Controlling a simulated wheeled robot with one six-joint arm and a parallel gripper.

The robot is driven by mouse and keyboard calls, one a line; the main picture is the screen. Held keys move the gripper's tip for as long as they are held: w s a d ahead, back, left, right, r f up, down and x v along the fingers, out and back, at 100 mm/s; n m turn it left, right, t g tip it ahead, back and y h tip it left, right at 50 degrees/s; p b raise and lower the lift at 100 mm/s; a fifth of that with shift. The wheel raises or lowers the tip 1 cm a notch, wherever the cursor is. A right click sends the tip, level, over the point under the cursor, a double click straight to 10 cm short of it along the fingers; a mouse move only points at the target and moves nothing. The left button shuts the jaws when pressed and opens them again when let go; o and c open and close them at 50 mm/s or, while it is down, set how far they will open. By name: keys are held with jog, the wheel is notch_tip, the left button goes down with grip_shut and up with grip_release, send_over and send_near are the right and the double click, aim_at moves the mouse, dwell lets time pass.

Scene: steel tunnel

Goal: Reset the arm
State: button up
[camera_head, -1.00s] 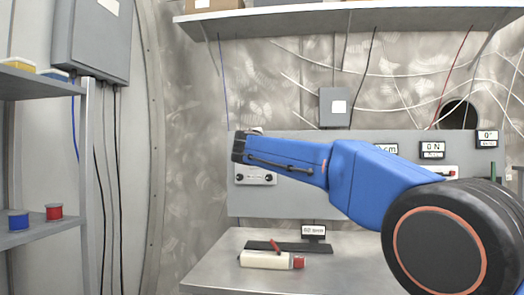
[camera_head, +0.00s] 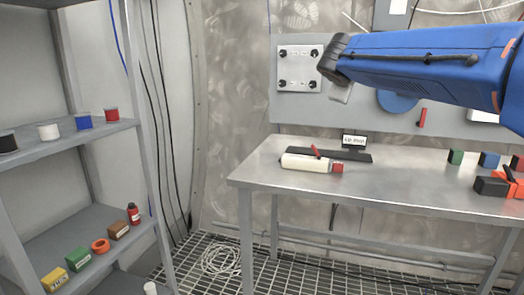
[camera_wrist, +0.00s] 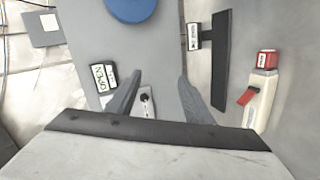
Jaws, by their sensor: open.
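My gripper (camera_wrist: 160,75) shows in the wrist view with its two grey fingers apart and nothing held between them. Behind the fingers is a grey wall panel (camera_wrist: 165,50) with a small plate and knob. In the head view my blue arm reaches in from the right edge, across the upper right and in front of the panel (camera_head: 290,108).
A steel table (camera_head: 350,190) carries a white tool with a red cap (camera_head: 306,163), a dark bar (camera_head: 350,156) and coloured blocks (camera_head: 456,157). Shelves (camera_head: 60,145) with spools and boxes stand left. A cable coil (camera_head: 222,260) lies on the grating.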

jog(key=s+d+f+m+g+y, duration=0.1)
jog(key=s+d+f+m+g, duration=0.2)
jog(key=s+f, duration=0.8)
jog(key=s+d+f+m+g+y, duration=0.1)
jog(key=s+d+f+m+g, duration=0.15)
jog(key=s+f, duration=0.8)
jog(key=s+a+f+m+g+y, duration=0.1)
jog(key=s+f+m+y, duration=0.1)
jog(key=s+f, duration=0.6)
jog(key=s+a+f+m+g+y, duration=0.1)
jog(key=s+a+f+m, duration=0.1)
jog(key=s+f, duration=0.7)
jog(key=s+m, duration=0.1)
jog(key=s, duration=0.3)
jog(key=shift+s+a+f+g+y, duration=0.2)
jog(key=shift+s+g+y, duration=0.1)
jog(key=shift+g+y, duration=0.1)
jog(key=shift+r, duration=0.1)
